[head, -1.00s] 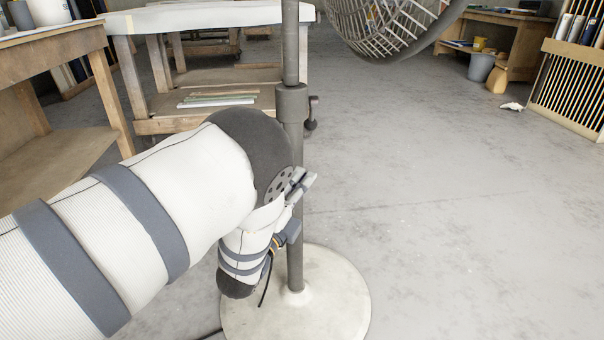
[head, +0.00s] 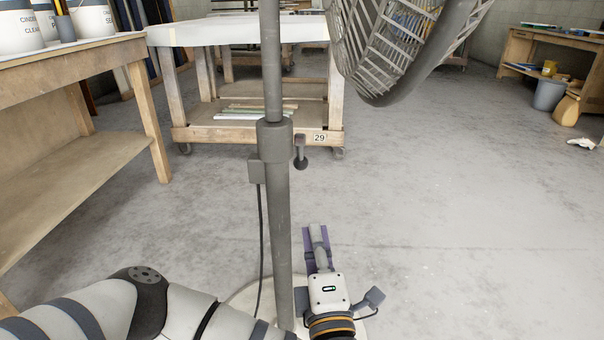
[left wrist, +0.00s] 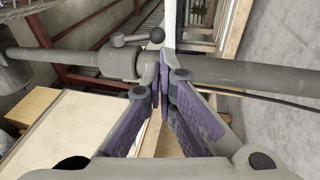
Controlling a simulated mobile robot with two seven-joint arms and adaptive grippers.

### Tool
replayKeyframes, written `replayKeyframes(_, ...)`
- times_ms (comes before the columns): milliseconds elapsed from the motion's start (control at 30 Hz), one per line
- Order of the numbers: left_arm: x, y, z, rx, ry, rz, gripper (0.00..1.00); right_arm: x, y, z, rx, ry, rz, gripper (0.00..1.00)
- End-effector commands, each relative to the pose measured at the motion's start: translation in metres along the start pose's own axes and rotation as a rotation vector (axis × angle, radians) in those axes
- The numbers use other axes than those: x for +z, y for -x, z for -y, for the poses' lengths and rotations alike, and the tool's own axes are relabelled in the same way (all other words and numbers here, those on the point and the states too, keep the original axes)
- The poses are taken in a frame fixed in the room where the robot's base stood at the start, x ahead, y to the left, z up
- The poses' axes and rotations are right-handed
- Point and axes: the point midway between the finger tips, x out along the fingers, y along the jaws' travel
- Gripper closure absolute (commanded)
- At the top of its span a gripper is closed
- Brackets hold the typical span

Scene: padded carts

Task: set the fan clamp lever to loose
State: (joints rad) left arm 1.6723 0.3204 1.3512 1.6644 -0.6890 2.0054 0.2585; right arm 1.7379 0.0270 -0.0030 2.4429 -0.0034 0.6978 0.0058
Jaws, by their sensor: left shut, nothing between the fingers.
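The fan's grey pole (head: 279,220) stands upright, with a clamp collar (head: 275,140) around it. The clamp lever (head: 300,150) is on the collar's right side and hangs down, ending in a dark knob. In the left wrist view the pole runs across the picture, and the lever (left wrist: 130,40) with its round knob sticks out from the collar (left wrist: 118,63). My left gripper (head: 316,238) is right of the pole and lower than the lever in the head view. It is shut and empty; its purple fingertips (left wrist: 160,72) appear near the collar in the wrist view. My right gripper is out of view.
The fan head (head: 400,95) hangs at upper right. The pale round base (head: 240,297) is partly hidden by my arm. A cord (head: 261,230) hangs beside the pole. A wooden cart (head: 185,134) stands behind, a bench (head: 155,110) at left.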

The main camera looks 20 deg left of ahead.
Motion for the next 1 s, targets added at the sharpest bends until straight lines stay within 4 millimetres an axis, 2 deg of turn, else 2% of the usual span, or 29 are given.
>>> replayKeyframes(333, -0.002, -0.002, -0.001, 0.002, 0.022, -0.011, 1.0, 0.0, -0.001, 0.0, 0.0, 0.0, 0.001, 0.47)
replayKeyframes(433, -0.001, -0.01, 0.001, 0.003, 0.022, -0.01, 1.0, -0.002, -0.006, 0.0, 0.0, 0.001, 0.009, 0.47)
replayKeyframes(700, -0.002, -0.053, 0.007, 0.001, 0.018, -0.009, 1.0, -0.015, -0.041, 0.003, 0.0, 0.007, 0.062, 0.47)
replayKeyframes(1000, -0.003, -0.117, 0.002, 0.0, 0.02, -0.012, 1.0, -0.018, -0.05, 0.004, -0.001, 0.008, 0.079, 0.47)
